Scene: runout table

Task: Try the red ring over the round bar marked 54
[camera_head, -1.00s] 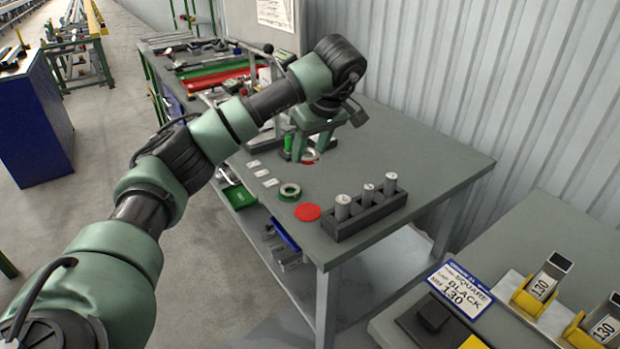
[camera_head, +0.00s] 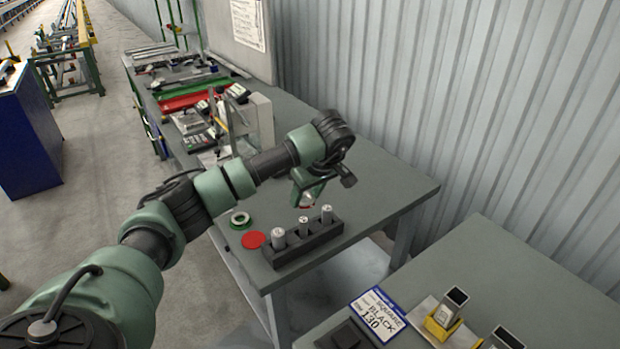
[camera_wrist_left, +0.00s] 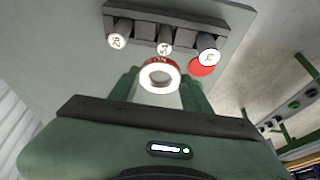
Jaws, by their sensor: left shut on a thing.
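The red ring shows in the left wrist view (camera_wrist_left: 160,76) as a pale ring with a red lettered band. My left gripper (camera_wrist_left: 160,88) is shut on it; in the head view the gripper (camera_head: 307,198) holds it above the table, just behind the rack. Three grey round bars stand upright in the dark rack (camera_head: 290,252). The bar marked 54 (camera_wrist_left: 164,47) is the middle one, also seen in the head view (camera_head: 303,227). The ring is beside its top in the wrist picture, not around it. My right gripper is out of view.
A green ring (camera_head: 240,220) and a flat red disc (camera_head: 253,240) lie left of the rack on the grey table (camera_head: 385,190). A blue-edged sign (camera_head: 379,315) and yellow holders (camera_head: 442,325) stand on the nearer table. The table right of the rack is clear.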

